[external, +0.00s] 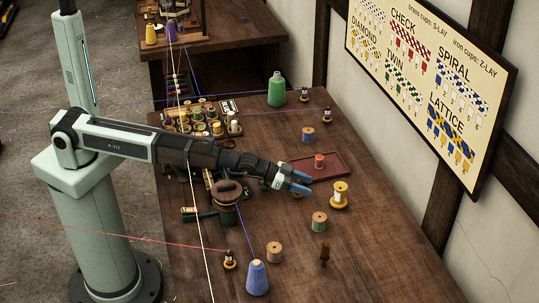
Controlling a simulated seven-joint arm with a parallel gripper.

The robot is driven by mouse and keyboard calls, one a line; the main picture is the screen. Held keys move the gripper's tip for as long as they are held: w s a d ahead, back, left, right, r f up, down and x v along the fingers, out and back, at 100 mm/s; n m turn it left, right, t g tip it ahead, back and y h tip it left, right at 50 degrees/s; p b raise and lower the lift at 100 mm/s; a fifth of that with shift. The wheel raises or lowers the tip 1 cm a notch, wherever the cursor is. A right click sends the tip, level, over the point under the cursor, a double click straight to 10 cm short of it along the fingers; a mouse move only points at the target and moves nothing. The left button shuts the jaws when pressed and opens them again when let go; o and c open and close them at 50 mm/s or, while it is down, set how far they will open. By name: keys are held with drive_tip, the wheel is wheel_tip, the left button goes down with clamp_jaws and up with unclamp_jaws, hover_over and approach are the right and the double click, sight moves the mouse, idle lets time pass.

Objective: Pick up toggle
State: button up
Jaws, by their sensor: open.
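A small dark brown wooden peg (325,254), perhaps the toggle, stands on the table at the lower right. It looks upright, but it is too small to make out in detail. My gripper (306,183) is open over the middle of the table, beside the front left edge of a red tray (331,174). It is well behind the peg and apart from it. A small object (297,195) shows partly under the fingers; I cannot tell what it is. Nothing is visibly held between the fingers.
A yellow spool (339,195), thread spools (319,222) and (274,252), and a blue cone (257,278) stand around the peg. A red spool (319,161) sits in the tray. A green cone (277,89) stands behind. Taut strings cross the left side. The table's right front is clear.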

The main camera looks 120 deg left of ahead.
clamp_jaws()
idle(0.4)
